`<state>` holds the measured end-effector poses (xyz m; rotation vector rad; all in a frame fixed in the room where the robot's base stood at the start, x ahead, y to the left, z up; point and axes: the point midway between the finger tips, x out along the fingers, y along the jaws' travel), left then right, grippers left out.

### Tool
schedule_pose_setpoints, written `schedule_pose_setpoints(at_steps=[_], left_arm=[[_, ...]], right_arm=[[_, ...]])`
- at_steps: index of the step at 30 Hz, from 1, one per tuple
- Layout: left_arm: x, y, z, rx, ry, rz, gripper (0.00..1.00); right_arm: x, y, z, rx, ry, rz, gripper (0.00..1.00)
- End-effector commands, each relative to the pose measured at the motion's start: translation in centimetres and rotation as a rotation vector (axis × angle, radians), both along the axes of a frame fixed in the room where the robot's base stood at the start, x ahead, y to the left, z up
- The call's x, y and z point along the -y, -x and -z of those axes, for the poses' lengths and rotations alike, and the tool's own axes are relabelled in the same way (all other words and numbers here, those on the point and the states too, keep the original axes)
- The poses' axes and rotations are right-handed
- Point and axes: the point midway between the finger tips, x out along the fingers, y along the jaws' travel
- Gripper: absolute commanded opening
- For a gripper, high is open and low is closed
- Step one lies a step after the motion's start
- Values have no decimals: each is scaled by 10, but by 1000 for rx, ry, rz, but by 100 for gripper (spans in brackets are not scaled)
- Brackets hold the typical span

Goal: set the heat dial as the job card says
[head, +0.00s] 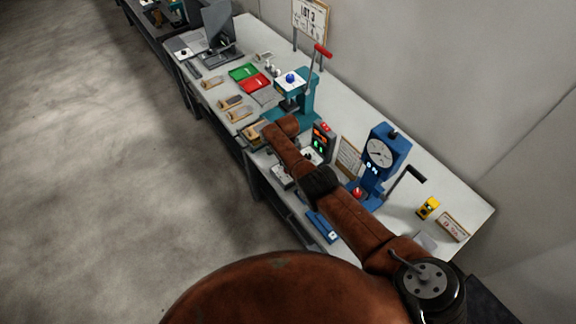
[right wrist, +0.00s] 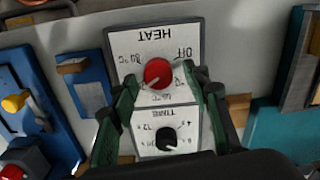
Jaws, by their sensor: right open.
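In the right wrist view, the heat dial (right wrist: 158,73) is a red round knob on a white panel (right wrist: 130,45) marked HEAT, seen upside down. A pale pointer line on it runs toward the lower left of the picture; OFF is at upper right. The other scale marks are partly hidden or too small to read surely. My right gripper (right wrist: 159,82) is open, its green fingers on either side of the red knob; I cannot tell whether they touch it. My left gripper is not in view. A lettered card (head: 348,157) stands behind the arm, unreadable.
A black TIME dial (right wrist: 166,138) sits beside the heat panel. On the bench (head: 473,207) stand a blue press with a gauge (head: 380,152), a teal press (head: 305,108), a green tray (head: 243,72) and a red tray (head: 254,82). A LOT 3 board (head: 311,20) stands behind.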

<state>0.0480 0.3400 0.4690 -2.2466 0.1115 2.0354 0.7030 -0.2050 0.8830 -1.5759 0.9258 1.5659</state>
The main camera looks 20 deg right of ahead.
Motion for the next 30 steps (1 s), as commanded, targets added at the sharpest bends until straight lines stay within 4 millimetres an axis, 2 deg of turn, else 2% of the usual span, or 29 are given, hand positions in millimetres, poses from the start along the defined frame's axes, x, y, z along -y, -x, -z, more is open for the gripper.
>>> schedule_pose_setpoints(at_steps=[8,14,20,24,30], left_arm=[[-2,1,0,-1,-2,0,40],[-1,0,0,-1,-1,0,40],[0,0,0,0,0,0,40],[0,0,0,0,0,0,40],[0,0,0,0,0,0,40]], right_arm=[[-2,1,-1,-3,-4,-2,43],[-3,1,-16,-1,-6,-3,43],[-1,1,-48,1,-3,2,43],[-1,0,-80,2,-2,1,43],[-1,1,-109,0,-2,0,43]])
